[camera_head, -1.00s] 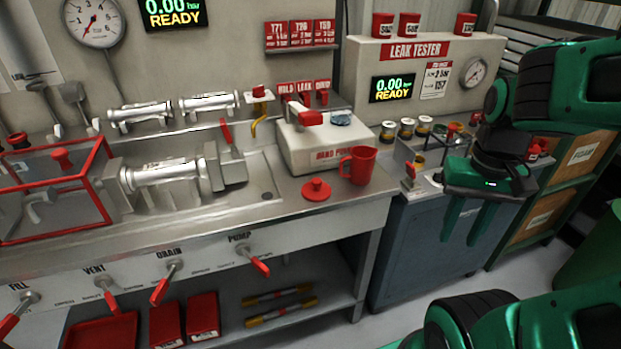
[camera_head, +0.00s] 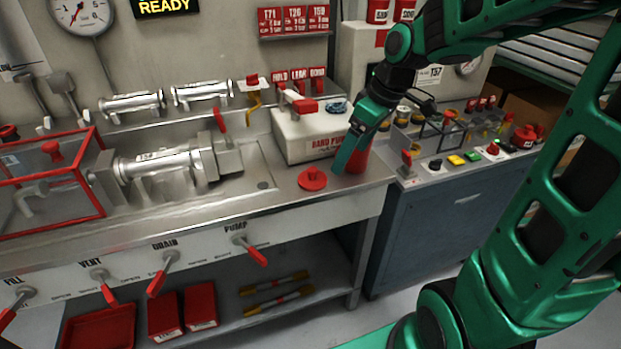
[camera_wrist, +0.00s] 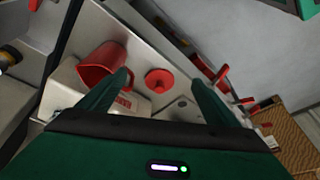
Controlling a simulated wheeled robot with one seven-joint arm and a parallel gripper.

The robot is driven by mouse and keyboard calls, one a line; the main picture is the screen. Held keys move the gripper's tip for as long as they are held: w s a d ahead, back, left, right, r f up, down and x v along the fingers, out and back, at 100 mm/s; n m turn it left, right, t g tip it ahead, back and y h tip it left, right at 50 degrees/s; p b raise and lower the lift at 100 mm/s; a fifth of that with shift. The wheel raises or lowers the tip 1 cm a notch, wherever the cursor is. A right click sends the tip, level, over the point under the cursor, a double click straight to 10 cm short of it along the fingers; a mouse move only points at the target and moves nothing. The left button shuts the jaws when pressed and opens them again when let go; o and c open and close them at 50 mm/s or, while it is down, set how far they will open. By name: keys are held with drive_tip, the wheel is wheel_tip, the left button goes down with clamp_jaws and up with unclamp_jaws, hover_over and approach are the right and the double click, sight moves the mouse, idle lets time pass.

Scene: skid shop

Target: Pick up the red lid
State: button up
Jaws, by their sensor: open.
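The red lid (camera_head: 312,179) is a round disc with a small knob on top. It lies flat on the steel bench, left of the red mug (camera_head: 358,157), which my gripper partly hides. My gripper (camera_head: 342,170) is over the bench at the mug, just right of the lid. In the wrist view the lid (camera_wrist: 160,82) shows between the two green fingers of my gripper (camera_wrist: 160,85), beyond their tips and apart from them. The red mug (camera_wrist: 102,64) is to the left there, by the left finger. The gripper is open and empty.
A white hand pump box (camera_head: 300,135) stands behind the lid. A steel sink with a silver cylinder (camera_head: 160,167) and a red-framed cage (camera_head: 50,185) are to the left. A blue-grey cabinet (camera_head: 430,230) with controls stands to the right.

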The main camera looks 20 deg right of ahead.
sight(313, 169)
drive_tip(key=w+a+f+n, duration=0.1)
drive_tip(key=w, duration=0.1)
drive_tip(key=w+a+f+n+y, duration=0.1)
drive_tip(key=w+a+f+n, duration=0.2)
drive_tip(key=w+f, duration=0.1)
drive_tip(key=shift+w+a+y, duration=0.3)
drive_tip(key=shift+a, duration=0.05)
drive_tip(key=shift+a+x, duration=0.1)
drive_tip(key=shift+x, duration=1.25)
drive_tip(key=shift+a+x, duration=0.15)
drive_tip(key=shift+x, duration=1.2)
drive_tip(key=shift+r, duration=0.15)
drive_tip(key=shift+c, duration=0.3)
drive_tip(key=c, duration=1)
